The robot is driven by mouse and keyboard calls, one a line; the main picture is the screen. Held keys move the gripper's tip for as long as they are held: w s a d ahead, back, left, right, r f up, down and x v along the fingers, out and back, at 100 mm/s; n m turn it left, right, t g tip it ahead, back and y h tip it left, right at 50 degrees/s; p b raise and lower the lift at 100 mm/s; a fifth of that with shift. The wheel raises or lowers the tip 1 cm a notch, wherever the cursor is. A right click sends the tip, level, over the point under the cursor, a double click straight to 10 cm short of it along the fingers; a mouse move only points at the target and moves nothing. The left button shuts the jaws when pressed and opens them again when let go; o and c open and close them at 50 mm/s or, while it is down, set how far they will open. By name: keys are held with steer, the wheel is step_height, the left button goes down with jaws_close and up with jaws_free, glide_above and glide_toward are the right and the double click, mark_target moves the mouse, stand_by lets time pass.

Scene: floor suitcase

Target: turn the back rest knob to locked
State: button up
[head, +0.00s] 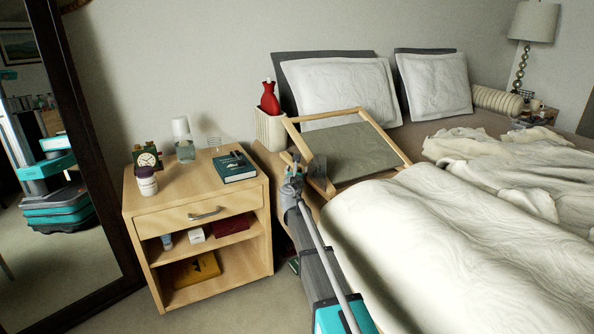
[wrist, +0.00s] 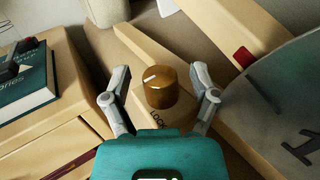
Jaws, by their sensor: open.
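The back rest (head: 349,150), a pale wooden frame with a grey-green panel, stands on the bed against the pillows. Its knob (wrist: 160,88) is a brass cylinder on a wooden rail (wrist: 140,45) in the wrist view. A white mark on the knob's top points to the left. Dark lettering that reads "LOCK" shows on the rail just below the knob, partly cut off by my gripper body. My gripper (wrist: 160,72) is open, with one finger to each side of the knob and visible gaps between. In the head view my gripper (head: 292,168) is at the frame's near left corner and hides the knob.
A wooden nightstand (head: 195,215) stands left of the bed, with a book (head: 233,167), clock (head: 147,160) and jar on top. A basket (head: 269,130) with a red vase (head: 269,98) is behind the frame's left side. A rumpled duvet (head: 450,240) lies to the right.

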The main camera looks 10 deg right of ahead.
steer(key=shift+w, duration=0.2)
steer(key=shift+c, duration=0.3)
jaws_close()
